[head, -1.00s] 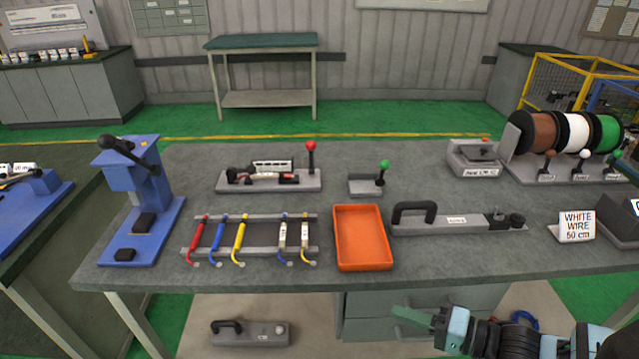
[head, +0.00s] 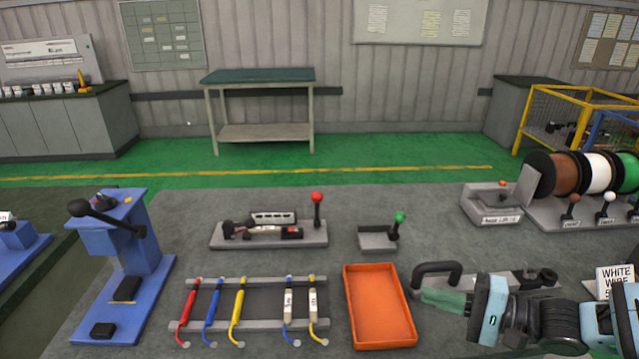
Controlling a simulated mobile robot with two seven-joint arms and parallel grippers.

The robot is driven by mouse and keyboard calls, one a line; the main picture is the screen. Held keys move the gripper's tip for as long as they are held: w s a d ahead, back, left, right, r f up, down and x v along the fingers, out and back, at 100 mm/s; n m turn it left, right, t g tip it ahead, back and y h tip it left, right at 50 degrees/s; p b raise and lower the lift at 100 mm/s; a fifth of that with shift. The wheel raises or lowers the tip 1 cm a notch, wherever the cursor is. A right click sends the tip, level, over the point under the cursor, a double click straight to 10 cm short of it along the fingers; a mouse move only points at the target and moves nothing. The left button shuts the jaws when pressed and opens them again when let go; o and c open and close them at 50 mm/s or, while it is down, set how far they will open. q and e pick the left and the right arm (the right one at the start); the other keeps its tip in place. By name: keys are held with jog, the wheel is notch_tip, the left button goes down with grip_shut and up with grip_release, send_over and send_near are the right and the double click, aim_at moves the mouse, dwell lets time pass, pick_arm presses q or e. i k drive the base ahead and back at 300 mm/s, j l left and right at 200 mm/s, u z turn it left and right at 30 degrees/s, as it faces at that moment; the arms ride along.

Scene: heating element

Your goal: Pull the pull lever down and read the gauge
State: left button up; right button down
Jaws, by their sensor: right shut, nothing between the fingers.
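Several levers are in view and none is plainly labelled as the pull lever. A lever with a red knob (head: 317,198) stands upright at the right end of a grey fixture (head: 225,240). A lever with a green knob (head: 399,218) stands on a small grey block. A blue press (head: 130,255) at the left has a black lever (head: 110,219) angled across its top. I cannot make out a gauge dial. My right gripper (head: 440,300), with green fingers, is shut and empty, in front of the long black-handled tool (head: 440,268) and right of the orange tray. My left gripper is out of view.
An orange tray (head: 351,318) and a rack of coloured wires (head: 262,325) lie at the bench's front. Brown, white and green wire spools (head: 598,171) stand at the right, with a sign (head: 617,276) below. Bare bench (head: 380,200) lies behind the fixtures.

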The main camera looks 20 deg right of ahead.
aim_at(317, 197)
jog(key=i, duration=1.1)
